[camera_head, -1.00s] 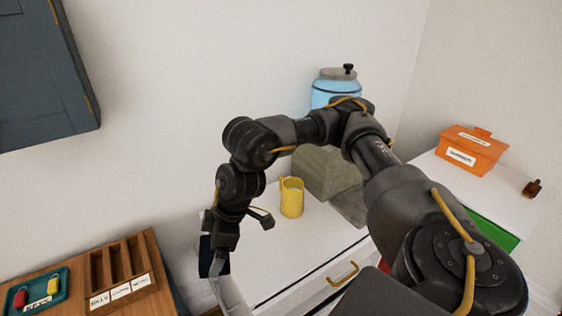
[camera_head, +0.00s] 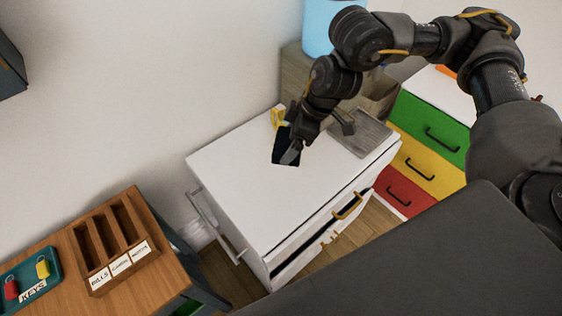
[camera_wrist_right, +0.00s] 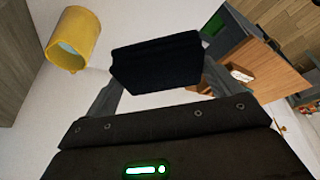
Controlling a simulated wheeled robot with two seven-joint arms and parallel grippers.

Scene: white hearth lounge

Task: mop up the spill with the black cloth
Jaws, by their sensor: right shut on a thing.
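My right gripper (camera_head: 291,153) is shut on the black cloth (camera_head: 284,147), over the back part of the white cabinet top (camera_head: 245,180). In the right wrist view the cloth (camera_wrist_right: 155,62) shows as a dark flap between the two fingers (camera_wrist_right: 160,85). Whether it touches the top is hard to tell. The yellow mug (camera_head: 277,117) stands just behind the cloth, partly hidden by my arm; it also shows upper left in the wrist view (camera_wrist_right: 75,40). I cannot make out a spill on the white top. My left gripper is not in view.
A blue dispenser (camera_head: 322,22) stands on a wooden stand (camera_head: 294,65) behind, with a grey slatted tray (camera_head: 362,136) at the right. A wooden cabinet with a letter sorter (camera_head: 112,240) and key tray (camera_head: 30,279) is left. Coloured drawers (camera_head: 428,140) stand right.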

